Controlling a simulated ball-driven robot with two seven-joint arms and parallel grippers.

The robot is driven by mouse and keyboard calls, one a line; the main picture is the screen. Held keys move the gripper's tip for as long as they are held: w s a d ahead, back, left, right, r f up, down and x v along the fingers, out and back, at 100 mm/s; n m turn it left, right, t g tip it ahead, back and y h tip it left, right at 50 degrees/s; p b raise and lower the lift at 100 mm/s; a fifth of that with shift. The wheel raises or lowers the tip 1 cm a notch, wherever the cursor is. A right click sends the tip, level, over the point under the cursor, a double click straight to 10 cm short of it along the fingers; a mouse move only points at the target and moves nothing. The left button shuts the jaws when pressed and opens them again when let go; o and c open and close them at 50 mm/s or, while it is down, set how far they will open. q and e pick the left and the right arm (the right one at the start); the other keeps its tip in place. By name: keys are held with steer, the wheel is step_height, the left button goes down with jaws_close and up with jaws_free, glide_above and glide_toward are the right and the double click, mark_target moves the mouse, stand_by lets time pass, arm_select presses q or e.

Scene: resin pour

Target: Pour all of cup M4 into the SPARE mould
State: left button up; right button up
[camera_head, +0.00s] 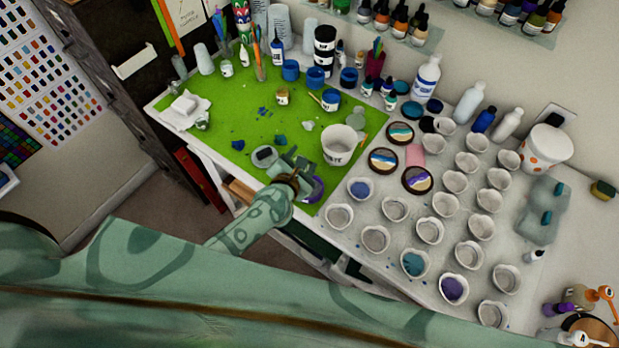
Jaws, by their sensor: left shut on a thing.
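My left gripper (312,172) is shut on a white cup (341,143) and holds it over the right part of the green mat. The cup looks close to upright; dark lettering on its front is too small to read surely, and I cannot tell how much is in it. Several white moulds or cups (396,208) stand in rows on the white table to the right. A few of them hold blue, teal (414,263) or purple (453,288) resin; others look empty. No SPARE label can be read on any of them. My right gripper is not in view.
The green mat (215,125) carries small jars and scraps. Round painted coasters (417,180) lie between the held cup and the rows. Bottles (427,78) and a white tub (546,147) stand along the back. Orange-beaked items (585,297) are at the lower right.

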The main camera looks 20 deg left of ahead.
arm_select(q)
steer(key=a+n+h, duration=0.1)
steer(key=f+n+h+b, duration=0.1)
steer(key=n, duration=0.1)
steer(key=shift+w+a+h, duration=0.1)
steer(key=shift+a+h, duration=0.25)
steer(key=shift+h, duration=0.05)
steer(key=shift+n+b, duration=0.35)
steer(key=shift+n, duration=0.15)
steer(key=shift+r, duration=0.1)
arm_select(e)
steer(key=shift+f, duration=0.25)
arm_select(q)
steer(key=shift+d+r, duration=0.1)
steer(key=shift+r+p, duration=0.3)
steer(key=shift+p, duration=0.15)
steer(key=shift+r+p, duration=0.7)
steer(key=shift+p, duration=0.05)
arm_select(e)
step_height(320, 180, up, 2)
